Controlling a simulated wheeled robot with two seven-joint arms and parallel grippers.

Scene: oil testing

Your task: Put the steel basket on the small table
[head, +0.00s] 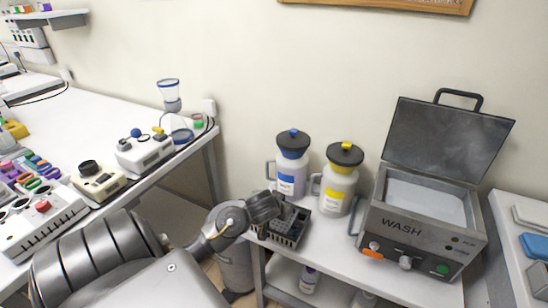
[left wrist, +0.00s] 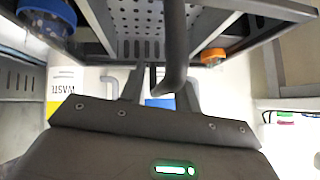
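The steel basket (head: 291,230), dark grey with slotted sides, shows at the left end of the small white table (head: 335,262) in the head view. Whether it rests fully on the top cannot be told. In the left wrist view its perforated metal (left wrist: 138,22) and a thick grey handle bar (left wrist: 174,45) fill the top. My left gripper (head: 262,212) is at the basket's left side and hides part of it. In the left wrist view its fingers (left wrist: 158,88) stand apart with the handle's end between or just in front of them. My right gripper is out of view.
A blue-capped bottle (head: 292,165) and a yellow-capped bottle (head: 339,180) stand behind the basket. The wash bath (head: 415,235), lid raised, fills the table's right side. A grey bin (head: 235,268) is below left. A cluttered white bench (head: 100,120) lies left.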

